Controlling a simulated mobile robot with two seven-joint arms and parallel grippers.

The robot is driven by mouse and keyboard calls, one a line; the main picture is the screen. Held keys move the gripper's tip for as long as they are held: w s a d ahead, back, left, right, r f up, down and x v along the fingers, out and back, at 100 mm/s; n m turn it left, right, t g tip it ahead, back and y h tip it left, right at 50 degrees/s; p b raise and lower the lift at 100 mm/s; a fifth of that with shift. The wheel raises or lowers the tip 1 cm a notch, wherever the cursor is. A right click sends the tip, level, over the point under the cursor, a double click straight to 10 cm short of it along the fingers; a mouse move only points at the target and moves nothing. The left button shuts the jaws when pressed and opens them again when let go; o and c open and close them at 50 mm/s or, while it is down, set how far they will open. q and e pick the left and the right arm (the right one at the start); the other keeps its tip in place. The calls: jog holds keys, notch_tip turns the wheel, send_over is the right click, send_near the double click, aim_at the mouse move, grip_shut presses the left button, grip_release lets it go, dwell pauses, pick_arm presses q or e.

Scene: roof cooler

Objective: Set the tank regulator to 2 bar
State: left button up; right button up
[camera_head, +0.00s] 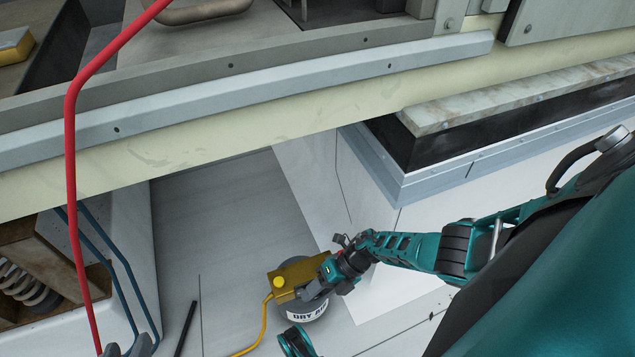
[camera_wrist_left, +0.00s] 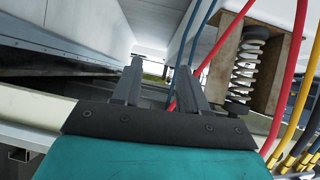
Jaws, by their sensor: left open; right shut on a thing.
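The brass tank regulator (camera_head: 283,272) with a yellow round part (camera_head: 279,282) sits on a grey tank (camera_head: 300,312) with a partly visible "DRY" label. My right gripper (camera_head: 318,284) reaches in from the right and is shut at the regulator's right side, covering what its fingers hold. No gauge reading can be made out. My left gripper shows in the left wrist view (camera_wrist_left: 160,85) with its two grey fingers apart. Hoses show beyond and between the fingers. In the head view, grey shapes at the bottom left edge may be its fingertips.
A red hose (camera_head: 70,150) hangs down the left side. Blue hoses (camera_head: 112,260) run beside a coil spring (camera_head: 25,285). A yellow hose (camera_head: 268,318) leaves the regulator. A long pale beam (camera_head: 230,112) crosses above. Grey floor lies left of the tank.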

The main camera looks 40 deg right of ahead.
jog(key=shift+s+d+f, duration=0.1)
jog(key=shift+f, duration=0.05)
pick_arm(q)
jog(key=shift+s+f, duration=0.15)
pick_arm(e)
jog(key=o, duration=1)
jog(key=shift+o, duration=0.2)
jog(key=shift+d+r, duration=0.1)
jog(key=shift+r, duration=0.25)
pick_arm(q)
jog(key=r+p, duration=0.1)
jog(key=a+p, duration=0.1)
jog(key=p, duration=0.1)
jog(key=r+p, duration=0.1)
jog(key=p, duration=0.1)
jog(key=shift+s+a+r+y, duration=0.2)
jog(key=shift+a+r+y, duration=0.1)
jog(key=shift+a+y, duration=0.1)
pick_arm(e)
jog(key=v, duration=1.2)
pick_arm(q)
jog(key=shift+d, duration=0.1)
pick_arm(e)
jog(key=shift+d+r, duration=0.1)
